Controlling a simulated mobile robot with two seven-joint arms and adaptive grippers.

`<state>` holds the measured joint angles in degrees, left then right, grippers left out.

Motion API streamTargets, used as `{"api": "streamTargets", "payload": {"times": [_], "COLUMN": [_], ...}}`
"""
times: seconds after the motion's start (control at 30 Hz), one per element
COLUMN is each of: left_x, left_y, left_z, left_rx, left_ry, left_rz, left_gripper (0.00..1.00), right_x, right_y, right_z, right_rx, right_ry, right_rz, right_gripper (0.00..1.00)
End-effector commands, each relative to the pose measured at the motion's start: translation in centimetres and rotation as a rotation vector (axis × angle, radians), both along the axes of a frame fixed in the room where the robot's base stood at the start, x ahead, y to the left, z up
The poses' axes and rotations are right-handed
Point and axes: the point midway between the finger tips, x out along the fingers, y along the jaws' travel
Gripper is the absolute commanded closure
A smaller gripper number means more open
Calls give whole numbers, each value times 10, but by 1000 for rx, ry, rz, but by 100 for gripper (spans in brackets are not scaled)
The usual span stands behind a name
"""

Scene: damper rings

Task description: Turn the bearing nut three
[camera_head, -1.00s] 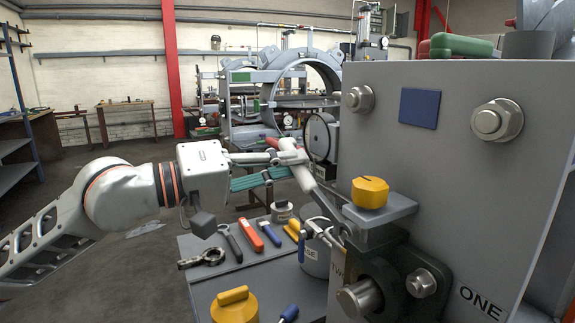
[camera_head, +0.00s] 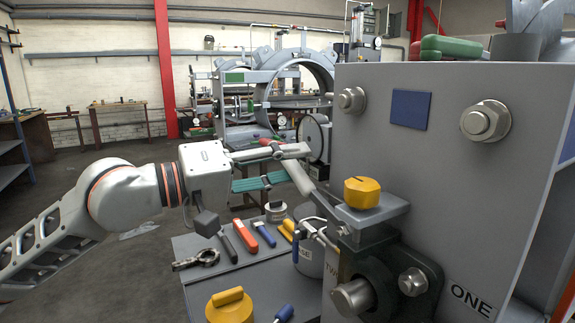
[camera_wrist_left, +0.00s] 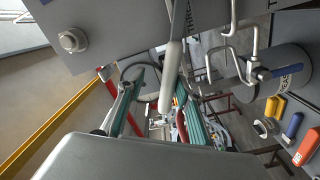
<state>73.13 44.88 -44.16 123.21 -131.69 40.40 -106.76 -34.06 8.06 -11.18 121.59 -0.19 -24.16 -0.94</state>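The grey housing (camera_head: 440,215) carries labels ONE (camera_head: 470,301) and TWO, with TWO partly hidden. My left gripper (camera_head: 285,165) is left of the housing, its fingers spread apart. A pale-handled tool (camera_head: 301,180) slants down from the fingers toward the housing. In the left wrist view, its handle (camera_wrist_left: 171,78) lies between the spread teal fingers of my left gripper (camera_wrist_left: 160,85), with gaps visible beside it; I see no firm grip. My right gripper is out of view.
A yellow knob (camera_head: 362,192) sits on a ledge of the housing. Below is a grey bench (camera_head: 215,268) with a red-handled tool (camera_head: 264,233), a clamp-like part (camera_head: 197,260) and a yellow weight (camera_head: 229,309). A grey can (camera_head: 308,262) stands close to the housing.

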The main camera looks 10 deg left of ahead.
Motion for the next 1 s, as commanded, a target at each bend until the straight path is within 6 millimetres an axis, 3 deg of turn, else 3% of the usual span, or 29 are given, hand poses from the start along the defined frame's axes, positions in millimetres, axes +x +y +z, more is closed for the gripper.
{"api": "streamTargets", "payload": {"times": [0.1,0.17,0.53,0.8,1.0], "left_x": [0,0,0,10,14], "left_y": [0,0,0,6,10], "left_z": [1,0,-2,-33,-44], "left_rx": [0,1,-7,-123,-174], "left_ry": [-1,1,10,177,251], "left_rz": [-1,0,-1,-1,3], "left_gripper": [66,80,80,80,80], "right_x": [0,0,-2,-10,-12], "right_y": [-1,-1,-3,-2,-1], "right_z": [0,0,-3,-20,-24], "right_rx": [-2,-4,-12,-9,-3], "right_ry": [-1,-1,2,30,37], "right_rz": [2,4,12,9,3], "right_gripper": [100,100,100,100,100]}}
